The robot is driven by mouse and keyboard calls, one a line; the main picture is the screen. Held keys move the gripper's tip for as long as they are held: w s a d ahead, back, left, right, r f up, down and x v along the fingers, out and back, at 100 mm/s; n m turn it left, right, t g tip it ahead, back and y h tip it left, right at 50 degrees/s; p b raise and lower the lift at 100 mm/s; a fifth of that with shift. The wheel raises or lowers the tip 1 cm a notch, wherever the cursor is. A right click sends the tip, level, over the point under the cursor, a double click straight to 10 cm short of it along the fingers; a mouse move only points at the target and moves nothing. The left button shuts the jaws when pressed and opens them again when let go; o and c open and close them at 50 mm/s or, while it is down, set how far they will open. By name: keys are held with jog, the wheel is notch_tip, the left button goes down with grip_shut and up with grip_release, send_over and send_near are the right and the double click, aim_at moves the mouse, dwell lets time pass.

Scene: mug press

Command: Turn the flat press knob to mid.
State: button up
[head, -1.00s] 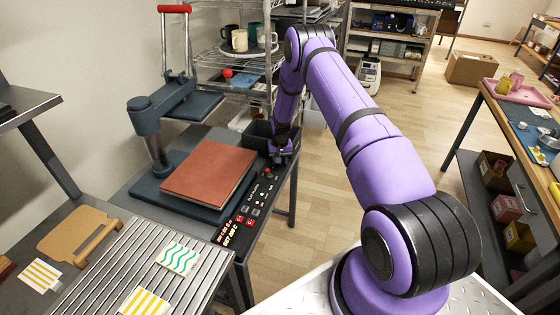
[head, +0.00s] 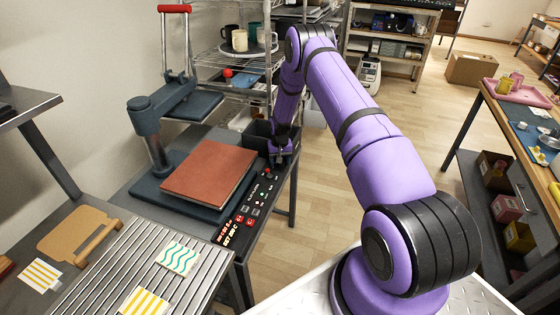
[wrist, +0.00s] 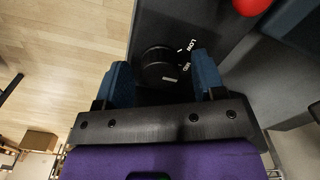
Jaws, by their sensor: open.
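The flat press (head: 146,112) stands on the grey table with a reddish-brown pad (head: 208,172) on its base. Its control panel (head: 245,214) runs along the pad's right side. In the wrist view the round black knob (wrist: 160,62) sits between the two blue fingers of my gripper (wrist: 163,82), with LOW and MID printed beside it. My gripper is open around the knob, and I cannot tell whether either finger touches it. In the head view my gripper (head: 280,158) is small at the panel's far end, and the knob is hidden by it.
A dark bin (head: 258,136) stands just behind my gripper. A red ball-shaped part (wrist: 252,5) shows at the top of the wrist view. A slatted grey surface with patterned cards (head: 178,257) lies at the front left. The floor right of the press table is clear.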

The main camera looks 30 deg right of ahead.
notch_tip(320, 180, up, 11)
dwell(0.5)
jog(key=shift+f, duration=0.1)
dwell(0.3)
jog(key=s+a+r+n+t, duration=0.1)
jog(key=a+r, duration=0.2)
jog(key=r, duration=0.7)
jog(key=s+a+r, duration=0.2)
jog(key=r, duration=0.8)
jog(key=s+a+r+n+t, duration=0.1)
jog(key=s+a+r, duration=0.2)
jog(key=s+r, duration=0.35)
jog(key=s+a+r+t, duration=0.1)
jog(key=s+a+r, duration=0.2)
jog(key=r, duration=0.7)
jog(key=s+a+r+n, duration=0.1)
jog(key=s+a+r, duration=0.1)
jog(key=s+r, duration=0.4)
jog(key=s+a+r, duration=0.2)
jog(key=s+r, duration=0.1)
jog(key=s, duration=0.6)
jog(key=s+a+n+t, duration=0.1)
jog(key=s+a+t, duration=0.1)
jog(key=s, duration=1.5)
jog(key=shift+s+a+r+n, duration=0.15)
jog(key=shift+a+r+n, duration=0.2)
jog(key=shift+a, duration=0.35)
